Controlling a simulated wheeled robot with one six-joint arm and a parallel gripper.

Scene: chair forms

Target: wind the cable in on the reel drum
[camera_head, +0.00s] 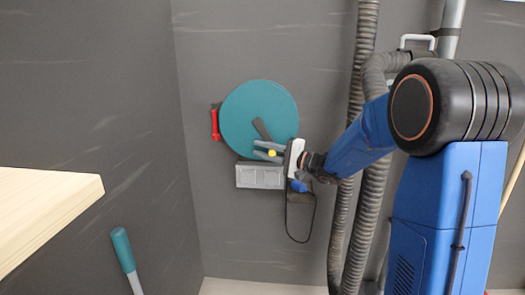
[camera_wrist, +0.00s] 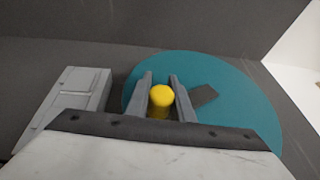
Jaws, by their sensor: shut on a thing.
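The reel drum (camera_head: 255,105) is a large teal disc on the dark grey wall, left of my arm in the head view. It also fills the middle and right of the wrist view (camera_wrist: 240,105). A dark crank arm (camera_head: 262,129) lies across its face. A yellow crank knob (camera_head: 271,153) stands at the drum's lower right. In the wrist view the knob (camera_wrist: 161,98) sits between my two grey fingers. My gripper (camera_head: 268,151) is shut on the knob. A thin dark cable (camera_head: 313,222) hangs in a loop below my gripper, with a blue piece (camera_head: 298,186) near its top.
A grey box (camera_head: 259,175) is fixed under the drum, and a red handle (camera_head: 215,124) is at its left. Ribbed hoses (camera_head: 374,205) run down the wall behind my arm. A pale wooden board (camera_head: 45,205) juts in at left, above a teal-handled tool (camera_head: 124,250).

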